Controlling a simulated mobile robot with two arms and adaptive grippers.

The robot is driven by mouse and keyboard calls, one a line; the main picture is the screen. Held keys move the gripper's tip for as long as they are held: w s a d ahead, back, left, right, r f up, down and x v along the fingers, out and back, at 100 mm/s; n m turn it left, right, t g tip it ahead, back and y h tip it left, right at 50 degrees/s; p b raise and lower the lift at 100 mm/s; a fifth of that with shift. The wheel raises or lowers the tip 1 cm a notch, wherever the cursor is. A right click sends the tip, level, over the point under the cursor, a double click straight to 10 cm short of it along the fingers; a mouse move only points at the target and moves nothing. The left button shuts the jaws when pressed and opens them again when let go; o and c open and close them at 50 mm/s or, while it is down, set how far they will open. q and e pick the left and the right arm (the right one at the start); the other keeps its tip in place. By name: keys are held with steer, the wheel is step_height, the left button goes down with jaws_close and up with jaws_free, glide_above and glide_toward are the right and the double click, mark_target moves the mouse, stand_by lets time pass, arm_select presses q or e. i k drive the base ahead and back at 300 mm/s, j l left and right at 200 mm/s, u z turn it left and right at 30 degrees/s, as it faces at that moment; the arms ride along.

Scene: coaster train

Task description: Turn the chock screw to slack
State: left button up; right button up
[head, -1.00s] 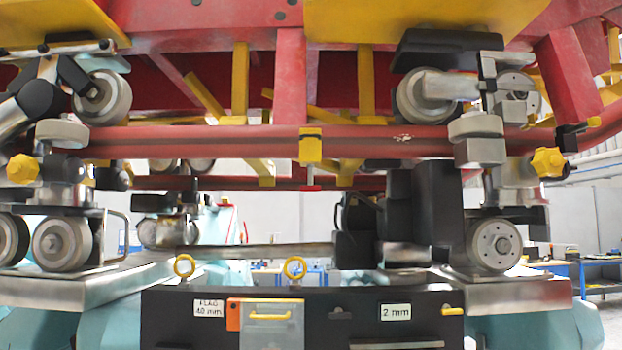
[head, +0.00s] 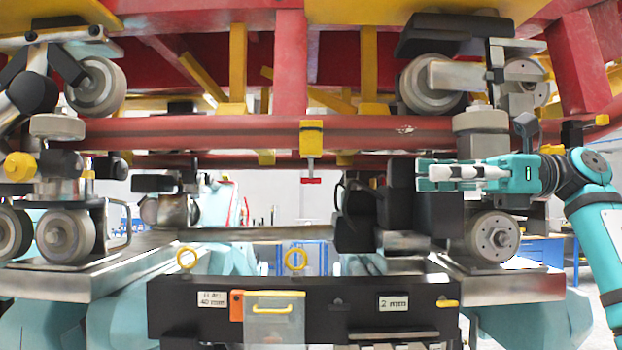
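I cannot tell for sure which part is the chock screw. A yellow clamp block (head: 312,139) sits on the red rail at the middle, with a thin stem and a small red crosspiece (head: 311,180) hanging below it. A yellow knob (head: 20,166) shows at the far left, by the left wheel assembly. At the right, my wrist mostly covers another yellow knob (head: 552,149). My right gripper (head: 424,175) points left in front of the right wheel assembly, to the right of the clamp block and apart from it. Its finger gap is not clear. My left gripper is out of view.
The red rail (head: 220,131) crosses the view, with wheels (head: 66,236) on both sides. Below stands a black tray (head: 180,315) with labels, a clear-fronted bin (head: 272,320) and yellow rings. Dark blocks (head: 355,220) stand right of centre. Open space lies under the clamp block.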

mark_target(310, 180)
steer(key=i, duration=1.5)
